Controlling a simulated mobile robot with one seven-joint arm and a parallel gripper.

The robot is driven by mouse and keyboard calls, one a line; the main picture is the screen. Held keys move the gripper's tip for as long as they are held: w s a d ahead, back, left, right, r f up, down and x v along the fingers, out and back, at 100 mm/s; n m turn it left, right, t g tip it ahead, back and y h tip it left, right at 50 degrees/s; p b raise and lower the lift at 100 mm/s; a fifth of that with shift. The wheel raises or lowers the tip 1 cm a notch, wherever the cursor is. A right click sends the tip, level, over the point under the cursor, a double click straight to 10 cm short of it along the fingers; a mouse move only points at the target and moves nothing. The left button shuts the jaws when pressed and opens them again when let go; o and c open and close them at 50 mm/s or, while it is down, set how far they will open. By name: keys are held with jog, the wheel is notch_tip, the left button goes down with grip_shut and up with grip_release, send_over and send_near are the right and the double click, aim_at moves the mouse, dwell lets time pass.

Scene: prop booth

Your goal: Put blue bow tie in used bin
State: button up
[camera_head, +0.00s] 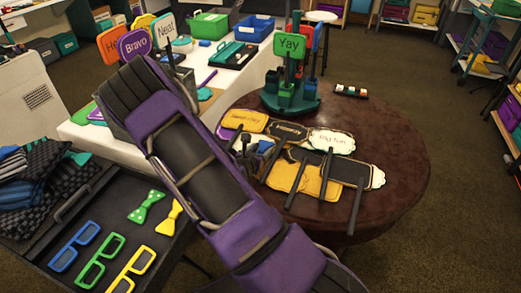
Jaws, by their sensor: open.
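A small blue piece (265,147) lies among the signs on the round brown table; it may be the blue bow tie, but it is too small and partly covered to be sure. What looks like my gripper (244,146) shows as dark grey parts just left of it, open, mostly hidden behind my purple arm. I cannot tell whether it touches the blue piece. A green dotted bow tie (147,206) and a yellow bow tie (170,217) lie in the black tray (131,262) at lower left.
The round table (400,165) holds several paddle signs (300,178) and a green stand (291,97) with a Yay sign. Glasses (100,260) lie in the black tray. A white table (235,78) stands behind. Shelves line the right; the carpet between is clear.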

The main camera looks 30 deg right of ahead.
jog(key=p+v, duration=0.1)
jog(key=v, duration=1)
jog(key=shift+o, duration=0.4)
jog(key=shift+s+a+r, duration=0.1)
jog(key=shift+s, duration=0.05)
jog(key=s+d+g+p, duration=0.1)
jog(key=g, duration=0.1)
jog(key=s+d+m+g+p, duration=0.1)
jog(key=shift+d+r+g, duration=0.1)
jog(key=shift+d+g, duration=0.3)
jog(key=shift+s+d+r+g+y+p, duration=0.25)
jog(key=shift+s+d+g+y+p, duration=0.1)
jog(key=shift+g, duration=0.55)
jog(key=shift+r+m+g+y, duration=0.3)
jog(key=shift+r+g+y, duration=0.05)
jog(key=shift+g+y, duration=0.1)
jog(key=w+r+n+y+p, duration=0.25)
jog(key=w+r+y, duration=0.3)
jog(key=r, duration=0.55)
jog(key=shift+m+t, duration=0.35)
jog(key=shift+m, duration=0.1)
jog(key=b+x, duration=0.5)
jog(key=x, duration=1.2)
jog(key=shift+f, duration=0.25)
